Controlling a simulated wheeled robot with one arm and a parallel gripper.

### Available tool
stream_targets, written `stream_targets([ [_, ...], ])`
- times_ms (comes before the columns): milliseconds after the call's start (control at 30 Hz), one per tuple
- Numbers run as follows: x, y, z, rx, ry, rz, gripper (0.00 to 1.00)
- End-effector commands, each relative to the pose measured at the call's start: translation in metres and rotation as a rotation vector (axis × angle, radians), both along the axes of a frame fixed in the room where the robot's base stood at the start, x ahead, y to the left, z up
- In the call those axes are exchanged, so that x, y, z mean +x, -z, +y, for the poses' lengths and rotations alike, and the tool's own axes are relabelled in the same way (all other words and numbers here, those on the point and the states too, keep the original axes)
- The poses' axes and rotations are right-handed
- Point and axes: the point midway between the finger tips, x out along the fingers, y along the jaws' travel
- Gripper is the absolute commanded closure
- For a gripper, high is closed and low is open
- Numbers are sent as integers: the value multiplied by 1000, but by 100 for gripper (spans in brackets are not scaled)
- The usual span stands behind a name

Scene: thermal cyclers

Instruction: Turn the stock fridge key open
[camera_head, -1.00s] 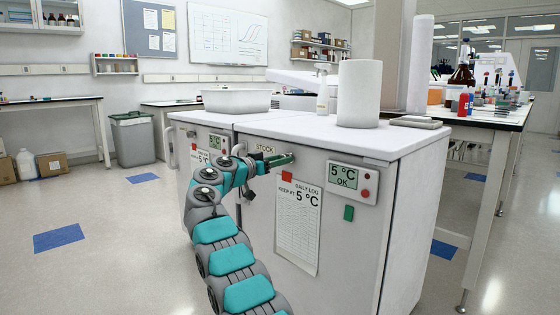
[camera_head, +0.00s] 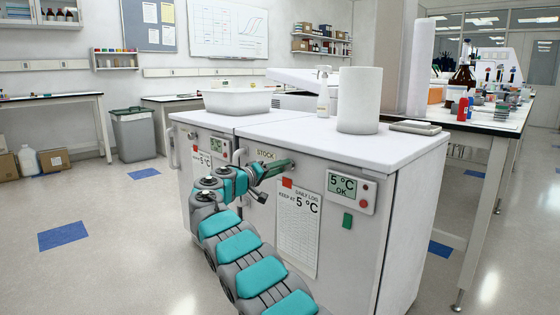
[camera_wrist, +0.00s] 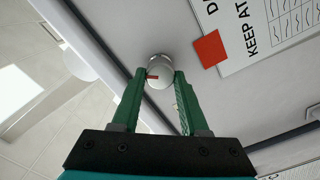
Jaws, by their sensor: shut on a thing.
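The stock fridge (camera_head: 348,250) is a white cabinet under a "STOCK" label (camera_head: 266,154). In the wrist view, its key (camera_wrist: 160,70) is a round silver knob with a small red mark, on the front face near an edge. My gripper (camera_wrist: 161,76) has its green fingers on both sides of the knob and is shut on it. In the head view, my gripper (camera_head: 286,166) reaches the upper front of the fridge beside the label. The key itself is hidden there by my gripper.
A display (camera_head: 343,186) reads 5 °C OK, right of a daily log sheet (camera_head: 298,235). A red square (camera_head: 287,183) sits by the log's top. A second cabinet (camera_head: 200,170) adjoins at left. A paper roll (camera_head: 358,100) and tub (camera_head: 237,101) stand on top.

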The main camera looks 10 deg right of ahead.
Motion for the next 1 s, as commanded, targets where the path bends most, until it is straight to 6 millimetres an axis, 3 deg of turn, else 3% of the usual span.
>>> stream_targets([
  [500, 1, -1, 1, -268, -1, 372, 100],
  [1000, 1, 2, 1, -386, -3, 532, 100],
])
